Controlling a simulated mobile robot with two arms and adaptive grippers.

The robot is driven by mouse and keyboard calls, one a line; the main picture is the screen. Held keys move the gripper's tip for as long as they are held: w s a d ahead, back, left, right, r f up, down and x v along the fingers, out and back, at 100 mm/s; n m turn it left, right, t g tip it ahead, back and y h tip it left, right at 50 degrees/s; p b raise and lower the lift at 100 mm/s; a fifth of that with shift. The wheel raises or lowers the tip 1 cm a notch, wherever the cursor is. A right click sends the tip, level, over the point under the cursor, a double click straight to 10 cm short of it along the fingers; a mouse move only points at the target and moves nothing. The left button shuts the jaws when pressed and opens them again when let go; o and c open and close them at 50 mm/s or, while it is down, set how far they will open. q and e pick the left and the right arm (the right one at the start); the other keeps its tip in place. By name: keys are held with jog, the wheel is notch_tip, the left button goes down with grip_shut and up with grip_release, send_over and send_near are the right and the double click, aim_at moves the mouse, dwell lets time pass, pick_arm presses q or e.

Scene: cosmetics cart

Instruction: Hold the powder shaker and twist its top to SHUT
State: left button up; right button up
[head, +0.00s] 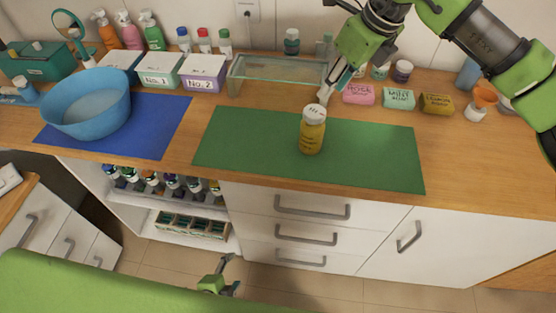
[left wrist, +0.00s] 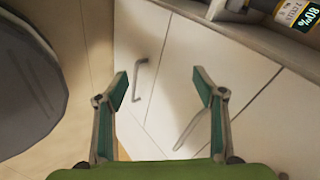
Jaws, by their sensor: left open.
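The powder shaker (head: 312,135) stands upright on the green mat (head: 240,140), with a yellow body and a pale, labelled top (head: 314,113). My right gripper (head: 327,94) points down just above and behind the top. Its fingers are seen nearly edge-on, so I cannot tell whether they are open or touch the top. My left gripper (head: 228,272) is low in front of the cabinet, well away from the shaker. In the left wrist view the left gripper (left wrist: 160,88) is open and empty, facing cabinet fronts. The setting marks on the shaker are too small to read.
A blue bowl (head: 88,108) sits on a blue mat (head: 165,125) at left. A glass tray (head: 280,72) is behind the green mat. Soap bars (head: 398,98) lie at right. The counter's front edge and drawers (head: 290,204) lie above my left gripper.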

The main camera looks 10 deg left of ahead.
pick_arm(q)
jog(key=w+d+r+m+t+h, duration=0.2)
jog(key=w+d+r+m+h, duration=0.15)
jog(key=r+m, duration=0.7)
jog(key=w+d+r+m+t+h, duration=0.25)
jog(key=d+r+m, duration=0.25)
jog(key=r, duration=1)
jog(key=w+d+r+m+t+h, duration=0.25)
jog(key=w+d+r+m, duration=0.2)
jog(key=r+m, duration=0.55)
jog(key=m, duration=0.2)
send_near(312, 133)
jog(key=a+f, duration=0.2)
jog(key=f, duration=0.1)
jog(key=shift+s+g, duration=0.1)
jog(key=shift+g, duration=0.2)
jog(key=shift+w, duration=0.55)
jog(key=x, duration=1.3)
jog(key=shift+d, duration=0.15)
